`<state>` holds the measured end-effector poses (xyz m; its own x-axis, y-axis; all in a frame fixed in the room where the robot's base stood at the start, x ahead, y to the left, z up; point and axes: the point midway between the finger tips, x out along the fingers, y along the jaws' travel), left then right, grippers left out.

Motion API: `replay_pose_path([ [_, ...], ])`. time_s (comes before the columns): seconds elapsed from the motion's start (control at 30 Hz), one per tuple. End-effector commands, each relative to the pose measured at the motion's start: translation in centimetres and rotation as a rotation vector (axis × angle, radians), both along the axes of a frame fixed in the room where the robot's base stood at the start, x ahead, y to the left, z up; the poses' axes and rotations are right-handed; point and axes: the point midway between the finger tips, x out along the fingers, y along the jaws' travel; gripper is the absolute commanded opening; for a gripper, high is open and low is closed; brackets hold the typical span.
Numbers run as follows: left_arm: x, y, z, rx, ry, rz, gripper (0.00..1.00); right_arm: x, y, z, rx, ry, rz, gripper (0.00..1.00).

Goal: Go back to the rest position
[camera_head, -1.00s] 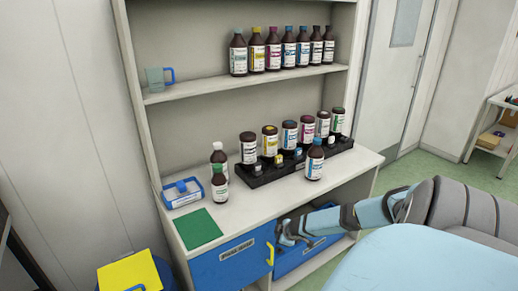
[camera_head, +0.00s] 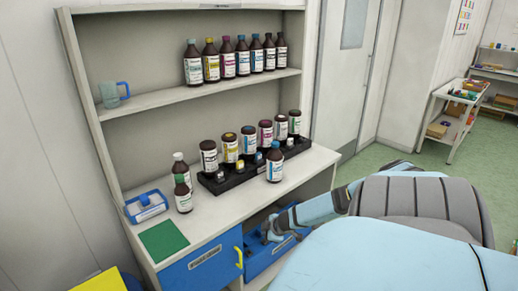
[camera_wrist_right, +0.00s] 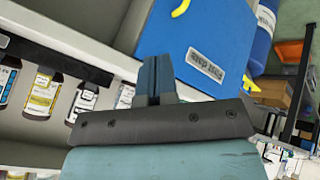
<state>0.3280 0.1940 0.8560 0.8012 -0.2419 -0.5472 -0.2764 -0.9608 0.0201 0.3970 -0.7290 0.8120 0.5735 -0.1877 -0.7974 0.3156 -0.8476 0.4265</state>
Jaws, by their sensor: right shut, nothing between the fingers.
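My right gripper (camera_head: 268,236) is at the front of the workbench, beside the blue drawers and below the counter edge. In the right wrist view its fingers (camera_wrist_right: 157,82) are together with nothing between them. My right arm comes in from the lower right in the head view. My left gripper is not in view. The blue drawer with a yellow handle (camera_head: 205,264) is near the right gripper, and a blue drawer front with a label also shows in the right wrist view (camera_wrist_right: 200,45).
A rack (camera_head: 225,182) with several brown bottles stands on the counter. Two bottles, a blue-white tray (camera_head: 146,206) and a green mat (camera_head: 163,241) are to its left. More bottles line the shelf (camera_head: 160,98). A yellow item (camera_head: 100,282) is at lower left. Open floor (camera_head: 400,150) lies to the right.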

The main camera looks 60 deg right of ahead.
Motion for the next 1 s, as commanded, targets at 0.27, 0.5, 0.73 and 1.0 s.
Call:
replay_pose_path([
  [0.27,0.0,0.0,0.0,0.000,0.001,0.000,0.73,-0.2,0.0,0.1,0.001,0.000,0.000,0.00],
  [0.5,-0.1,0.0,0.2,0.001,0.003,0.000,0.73,-1.4,7.0,-3.0,0.085,0.003,0.039,0.00],
  [0.73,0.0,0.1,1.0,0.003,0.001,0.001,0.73,-4.4,23.9,-6.4,0.271,-0.032,0.116,0.00],
  [1.0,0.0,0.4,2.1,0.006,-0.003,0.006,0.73,-6.9,43.0,-2.4,0.476,-0.158,0.131,0.00],
])
